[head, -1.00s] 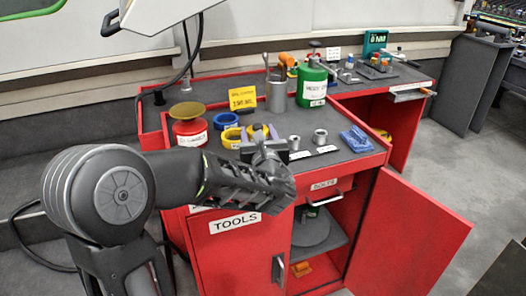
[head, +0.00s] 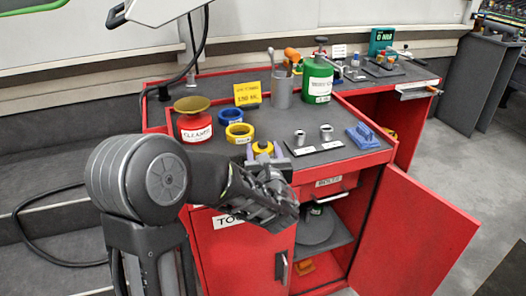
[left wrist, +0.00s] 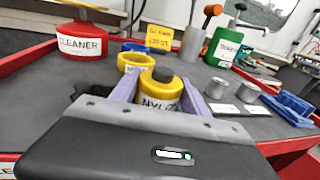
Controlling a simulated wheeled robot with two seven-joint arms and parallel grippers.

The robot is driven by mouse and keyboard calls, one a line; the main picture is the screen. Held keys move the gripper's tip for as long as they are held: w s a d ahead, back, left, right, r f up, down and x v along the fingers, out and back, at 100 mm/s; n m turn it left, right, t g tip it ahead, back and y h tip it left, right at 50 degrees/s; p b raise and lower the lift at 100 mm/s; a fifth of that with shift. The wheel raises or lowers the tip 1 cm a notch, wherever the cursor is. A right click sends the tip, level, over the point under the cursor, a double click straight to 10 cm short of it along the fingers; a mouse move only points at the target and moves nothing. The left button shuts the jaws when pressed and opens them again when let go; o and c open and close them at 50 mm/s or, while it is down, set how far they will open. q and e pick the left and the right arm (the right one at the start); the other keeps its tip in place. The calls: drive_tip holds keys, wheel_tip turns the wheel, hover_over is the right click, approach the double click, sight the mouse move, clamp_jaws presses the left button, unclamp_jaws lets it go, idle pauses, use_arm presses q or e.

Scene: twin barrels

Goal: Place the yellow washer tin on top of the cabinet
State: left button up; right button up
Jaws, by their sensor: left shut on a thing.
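The yellow washer tin (head: 262,148) has a dark lid and a white label partly reading "NYLO" in the left wrist view (left wrist: 160,92). My left gripper (head: 265,155) is shut on it, with one purple finger on each side. The tin is upright over the near part of the red cabinet's dark top (head: 345,157). I cannot tell whether its base touches the top; the gripper body hides it. The cabinet (head: 245,252) has an open right door (head: 412,235). My right gripper is not in view.
Yellow tape (head: 239,138) and blue tape (head: 231,115) rolls lie behind the tin, with a red cleaner can (head: 195,128) to the left. Two small metal pieces (head: 326,132) and a blue tool (head: 370,136) lie right. A green can (head: 318,82) stands behind.

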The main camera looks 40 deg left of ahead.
use_arm(q)
drive_tip(key=o, duration=1.6)
drive_tip(key=shift+r, duration=0.15)
drive_tip(key=shift+s+d, duration=0.2)
drive_tip(key=b+v, duration=0.3)
drive_tip(key=v, duration=0.8)
drive_tip(key=shift+s+d, duration=0.15)
